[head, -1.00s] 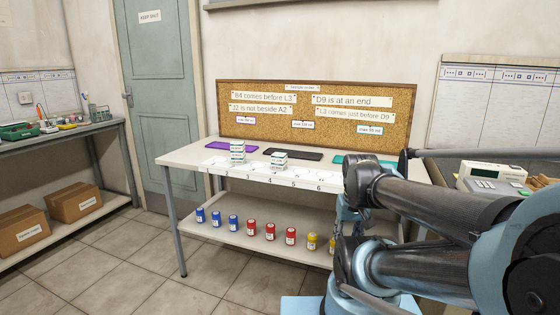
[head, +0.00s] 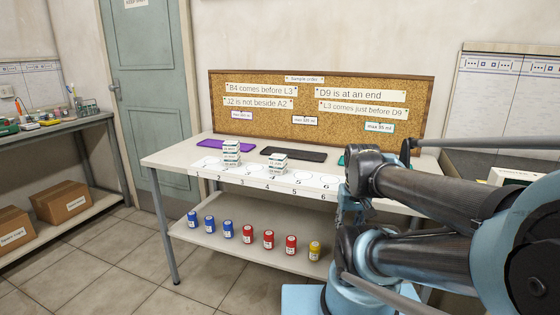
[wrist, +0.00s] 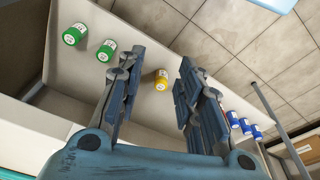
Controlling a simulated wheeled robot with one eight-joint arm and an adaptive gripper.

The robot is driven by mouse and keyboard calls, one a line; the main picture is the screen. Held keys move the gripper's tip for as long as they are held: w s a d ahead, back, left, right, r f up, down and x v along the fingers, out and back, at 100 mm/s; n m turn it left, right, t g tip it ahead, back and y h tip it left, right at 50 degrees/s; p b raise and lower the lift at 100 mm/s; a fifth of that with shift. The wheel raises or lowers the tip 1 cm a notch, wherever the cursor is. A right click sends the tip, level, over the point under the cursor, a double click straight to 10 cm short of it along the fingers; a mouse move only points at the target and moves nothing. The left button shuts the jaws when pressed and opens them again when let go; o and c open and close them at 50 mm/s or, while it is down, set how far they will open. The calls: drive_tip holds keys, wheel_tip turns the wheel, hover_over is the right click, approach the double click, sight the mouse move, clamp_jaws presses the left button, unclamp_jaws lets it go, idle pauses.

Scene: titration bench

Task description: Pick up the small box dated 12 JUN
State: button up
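Two stacks of small white boxes with green markings stand on the white table: the left stack (head: 231,150) and the right stack (head: 278,162). The dates on the boxes are too small to read, so I cannot tell which one is dated 12 JUN. My gripper (wrist: 157,65) is open and empty in the wrist view, its two fingers wide apart. It points toward the lower shelf and floor, away from the stacks. No small box shows in the wrist view. In the head view my arm fills the right side and hides the table's right end.
The table (head: 165,160) has numbered circles along its front, with a purple mat (head: 226,145) and a black mat (head: 293,154) behind. Blue, red and yellow jars stand on the lower shelf (head: 210,246). A corkboard (head: 310,104) with notes rises behind. Floor at front left is clear.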

drive_tip(key=shift+a, duration=0.25)
drive_tip(key=o, duration=0.5)
drive_tip(key=shift+s+r, duration=0.2)
drive_tip(key=o, duration=0.4)
drive_tip(key=shift+a+r, duration=0.1)
drive_tip(key=shift+r, duration=0.35)
wheel_tip(320, 180, up, 26)
drive_tip(key=n+g, duration=0.2)
drive_tip(key=n, duration=1.2)
hover_over(276, 155)
drive_tip(key=f, duration=1.6)
drive_tip(key=shift+s+f, duration=0.2)
drive_tip(key=shift+f, duration=0.1)
